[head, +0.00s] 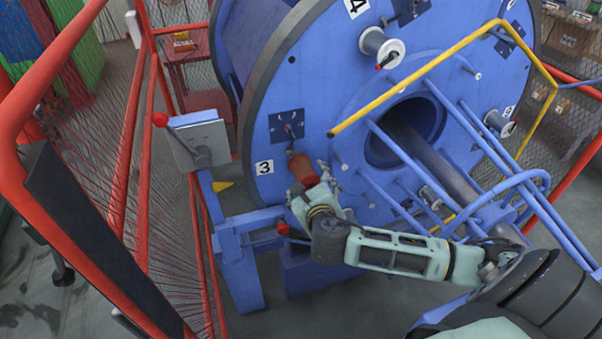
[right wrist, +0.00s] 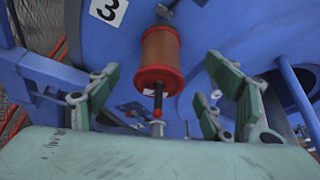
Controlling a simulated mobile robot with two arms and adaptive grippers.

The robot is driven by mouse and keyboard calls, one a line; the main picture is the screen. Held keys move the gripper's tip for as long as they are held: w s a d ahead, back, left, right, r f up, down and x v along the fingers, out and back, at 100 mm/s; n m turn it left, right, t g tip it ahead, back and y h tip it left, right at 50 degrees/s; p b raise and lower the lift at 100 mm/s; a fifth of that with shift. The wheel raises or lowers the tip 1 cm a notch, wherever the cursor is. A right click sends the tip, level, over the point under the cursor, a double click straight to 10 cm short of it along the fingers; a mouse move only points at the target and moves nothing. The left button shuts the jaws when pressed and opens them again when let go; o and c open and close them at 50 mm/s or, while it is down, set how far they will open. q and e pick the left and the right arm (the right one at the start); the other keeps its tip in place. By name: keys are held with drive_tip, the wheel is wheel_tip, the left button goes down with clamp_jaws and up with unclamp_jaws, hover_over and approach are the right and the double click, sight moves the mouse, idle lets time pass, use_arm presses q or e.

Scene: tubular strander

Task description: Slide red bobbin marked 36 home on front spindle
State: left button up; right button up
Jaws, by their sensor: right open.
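The red bobbin (head: 302,169), copper-coloured between red flanges, is at the rim of the blue disc (head: 335,110) beside the label 3. It also shows in the right wrist view (right wrist: 160,58). A dark spindle end (right wrist: 158,96) sticks out of its near flange. I cannot read a 36 on it, nor tell whether it is fully seated. My right gripper (head: 312,186) is open. In the right wrist view its fingers (right wrist: 163,80) stand apart on either side of the bobbin's near end, clear of it. My left gripper is not in view.
A yellow rail (head: 430,78) and blue bars (head: 405,150) cross in front of the disc around the central shaft. Red mesh fencing (head: 135,130) and a grey box with a red-knobbed lever (head: 198,137) stand at left. A white bobbin (head: 382,45) is near label 4.

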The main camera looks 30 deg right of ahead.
sight(304, 173)
drive_tip(key=shift+w+d+r, duration=0.1)
drive_tip(key=shift+w, duration=0.15)
drive_tip(key=p+x, duration=0.1)
drive_tip(key=x, duration=0.6)
drive_tip(key=shift+c, duration=0.3)
clamp_jaws()
idle(0.4)
